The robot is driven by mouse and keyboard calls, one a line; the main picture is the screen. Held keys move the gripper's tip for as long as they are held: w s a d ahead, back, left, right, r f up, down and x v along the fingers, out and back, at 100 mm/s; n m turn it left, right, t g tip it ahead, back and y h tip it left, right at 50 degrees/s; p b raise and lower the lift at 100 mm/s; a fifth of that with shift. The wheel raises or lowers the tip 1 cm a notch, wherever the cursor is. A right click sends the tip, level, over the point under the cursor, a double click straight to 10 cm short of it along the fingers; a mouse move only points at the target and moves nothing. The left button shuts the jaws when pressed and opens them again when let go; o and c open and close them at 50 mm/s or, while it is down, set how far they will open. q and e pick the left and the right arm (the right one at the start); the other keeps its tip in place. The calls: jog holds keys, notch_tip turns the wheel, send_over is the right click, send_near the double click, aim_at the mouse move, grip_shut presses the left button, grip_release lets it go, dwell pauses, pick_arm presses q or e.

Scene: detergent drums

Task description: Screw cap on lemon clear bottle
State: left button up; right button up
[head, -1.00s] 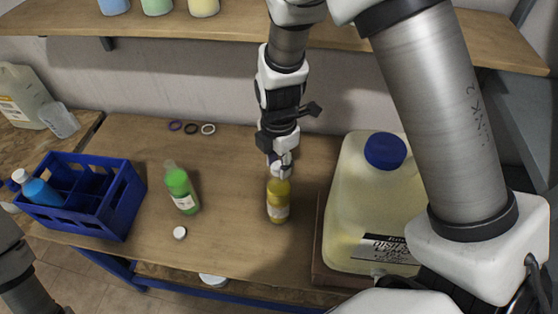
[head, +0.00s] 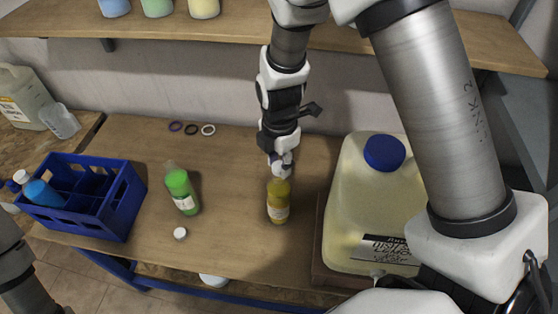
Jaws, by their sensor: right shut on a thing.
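The lemon bottle (head: 278,205), with yellow liquid and a pale label, stands upright on the wooden table. My right gripper (head: 280,167) comes down from above and is shut at the top of this bottle. A small white piece, seemingly the cap, is between its fingers. The fingers hide most of it and the bottle's neck, so I cannot tell how the cap sits. My left gripper is out of view.
A green bottle (head: 181,190) stands left of the lemon bottle, with a loose white cap (head: 180,233) in front. A blue crate (head: 108,222) holds a blue bottle (head: 40,191). A large jug (head: 345,225) stands close on the right. Several rings (head: 191,129) lie behind.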

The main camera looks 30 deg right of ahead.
jog(key=shift+f+b, duration=1)
jog(key=shift+f, duration=0.1)
dwell(1.7)
jog(key=shift+s+r+m+p, duration=0.1)
jog(key=shift+r+m+p, duration=0.05)
jog(key=shift+m+p, duration=0.55)
jog(key=m+p, duration=0.1)
jog(key=m, duration=0.2)
jog(key=shift+m, duration=0.4)
jog(key=shift+f+m, duration=0.2)
jog(key=shift+m, duration=0.1)
jog(key=shift+r+m+p, duration=0.15)
jog(key=shift+m+p, duration=0.75)
jog(key=shift+m, duration=0.3)
jog(key=shift+m+p, duration=0.6)
jog(key=shift+m, duration=1)
